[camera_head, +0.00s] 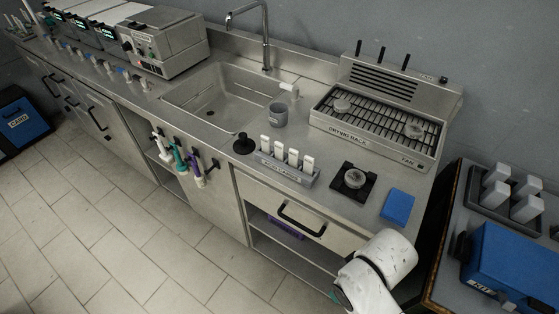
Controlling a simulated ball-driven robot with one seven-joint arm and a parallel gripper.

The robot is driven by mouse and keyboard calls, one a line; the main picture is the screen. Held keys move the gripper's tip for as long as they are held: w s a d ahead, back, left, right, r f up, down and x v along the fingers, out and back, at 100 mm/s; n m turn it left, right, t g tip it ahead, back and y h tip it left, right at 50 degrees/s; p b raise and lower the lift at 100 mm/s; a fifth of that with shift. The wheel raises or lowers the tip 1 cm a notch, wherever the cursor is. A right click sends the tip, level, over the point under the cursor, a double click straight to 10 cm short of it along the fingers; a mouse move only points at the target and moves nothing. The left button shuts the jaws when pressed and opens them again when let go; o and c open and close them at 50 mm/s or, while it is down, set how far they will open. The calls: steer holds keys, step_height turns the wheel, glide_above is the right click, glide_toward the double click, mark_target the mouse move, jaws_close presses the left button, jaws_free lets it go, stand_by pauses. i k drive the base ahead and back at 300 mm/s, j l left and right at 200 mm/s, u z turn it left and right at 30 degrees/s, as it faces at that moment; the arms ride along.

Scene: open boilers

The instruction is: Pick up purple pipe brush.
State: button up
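A purple brush-like tool (197,170) hangs upright on the front of the counter cabinet, left of the drawer. It is the rightmost of a short row, beside a teal one (179,158) and a white one (160,146). They are too small to make out their bristles. Only white links of my arm show at the bottom right, well apart from the purple tool. My gripper is not in view.
A black drawer handle (301,219) sticks out right of the hanging tools. A purple item (285,228) lies on the open shelf below. The sink (215,108), drying rack (378,123) and blue KIT box (512,268) stand around. The tiled floor in front is clear.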

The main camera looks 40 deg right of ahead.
mark_target(199, 177)
steer(key=i+j, duration=0.2)
steer(key=i+j+z, duration=0.15)
steer(key=j, duration=0.25)
steer(key=i+j, duration=0.15)
steer(key=j, duration=0.15)
steer(key=i+j+z, duration=0.1)
steer(key=j, duration=0.25)
steer(key=i, duration=0.05)
